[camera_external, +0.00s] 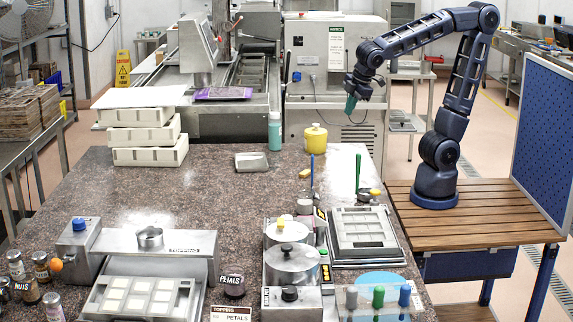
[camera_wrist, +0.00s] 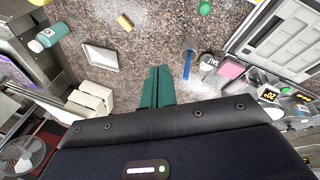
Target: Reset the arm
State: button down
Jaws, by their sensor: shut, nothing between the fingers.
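My arm stands on a slatted wooden table at the right and reaches left in the external view. My gripper (camera_external: 351,104) hangs from its end, high above the back right part of the speckled stone worktop (camera_external: 215,205). In the wrist view its two green fingers (camera_wrist: 157,86) lie together, shut, with nothing between them. The fingers touch nothing that I can see.
On the worktop are stacked white moulds (camera_external: 150,157), a teal bottle (camera_external: 275,131), a yellow pot (camera_external: 316,137), a mould frame (camera_external: 363,233), metal pots (camera_external: 291,264) and a topping station (camera_external: 155,260). A blue perforated panel (camera_external: 546,125) stands right of my arm. The worktop's middle is clear.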

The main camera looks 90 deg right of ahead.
jog(key=s+d+f+m+t+y, duration=0.1)
jog(key=s+d+m, duration=0.5)
jog(key=s, duration=0.6)
jog(key=shift+s+d+f+y, duration=0.2)
jog(key=shift+s+d+y, duration=0.15)
jog(key=shift+s+y, duration=0.05)
dwell(2.4)
